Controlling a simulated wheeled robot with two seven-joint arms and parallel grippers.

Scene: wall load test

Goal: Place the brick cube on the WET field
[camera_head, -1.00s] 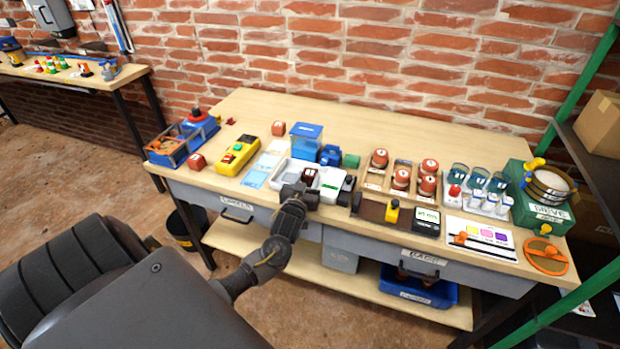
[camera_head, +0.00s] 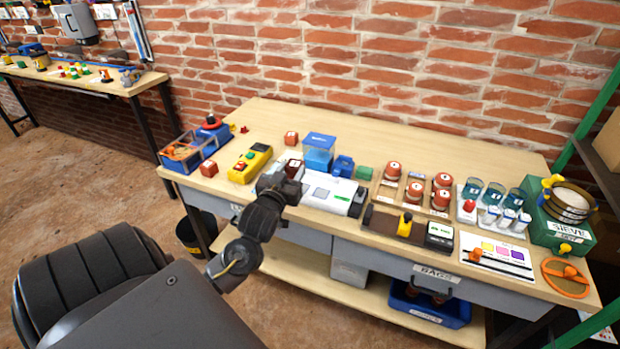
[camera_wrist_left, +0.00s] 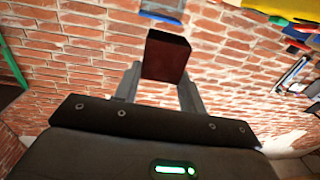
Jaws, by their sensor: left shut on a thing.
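My left gripper (camera_head: 291,171) is shut on a dark red-brown brick cube (camera_wrist_left: 166,56), held between the two fingers in the left wrist view. In the head view the gripper is at the front part of the bench, over or beside the left end of the white tray device (camera_head: 330,196). The pale blue and white cards seen earlier left of that tray are now mostly hidden behind my gripper and arm, so I cannot make out the WET field or its label. My right gripper is not in view.
A yellow tester (camera_head: 250,163) is left of my gripper. The back of the bench (camera_head: 400,140) is clear.

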